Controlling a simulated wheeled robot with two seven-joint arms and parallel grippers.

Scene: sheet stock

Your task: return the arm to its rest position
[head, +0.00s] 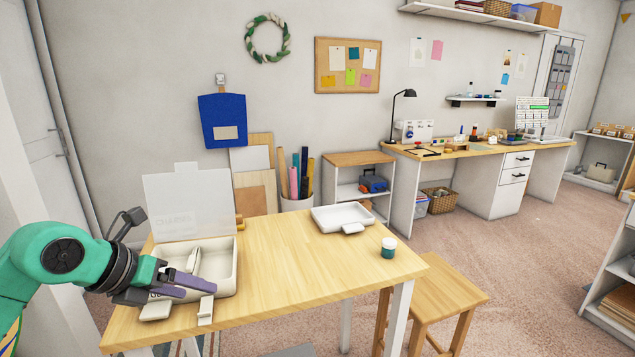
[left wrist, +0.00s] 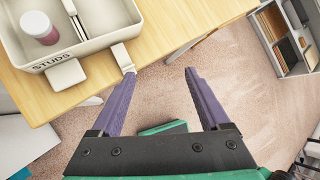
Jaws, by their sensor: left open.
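My left arm comes in from the left in the head view. Its gripper (head: 198,289), with purple fingers, is over the front left of the wooden table (head: 300,265), by the front of a white box (head: 232,270). In the left wrist view the gripper (left wrist: 160,74) is open, with nothing between its fingers; table edge and floor show beyond. The box (left wrist: 98,48) there is marked "STUDS" and holds a jar (left wrist: 40,29) with a pinkish body and pale lid, beside a divider. Its lid (head: 188,205) stands raised at the back. My right gripper is not in view.
The table's middle is clear. A wooden stool (head: 445,295) stands at its right. Shelving (head: 610,290) is at the far right.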

